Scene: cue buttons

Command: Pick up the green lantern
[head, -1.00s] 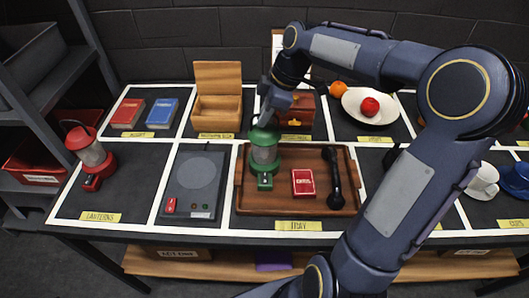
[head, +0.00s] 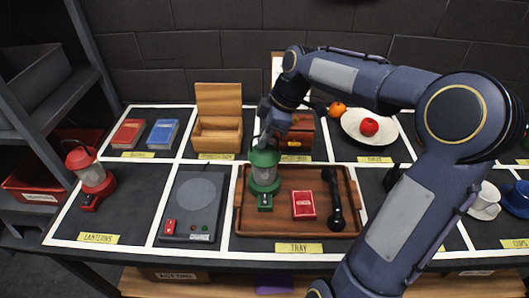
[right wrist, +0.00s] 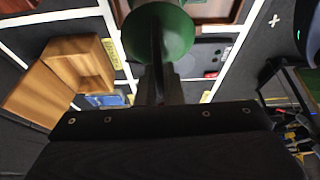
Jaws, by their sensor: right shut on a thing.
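The green lantern (head: 264,172) stands upright at the left end of the wooden tray (head: 292,232) in the head view. My right gripper (head: 265,138) comes down from above and is shut on the lantern's top. In the right wrist view the lantern's round green top (right wrist: 158,32) sits at the fingers (right wrist: 157,70), which cover part of it. I cannot tell whether the lantern's base touches the tray. My left gripper is not in view.
A red card box (head: 304,205) and a black handset (head: 334,200) lie in the tray. A red lantern (head: 90,170) stands at the far left, with a grey plate device (head: 195,200) between. An open wooden box (head: 218,130) is behind.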

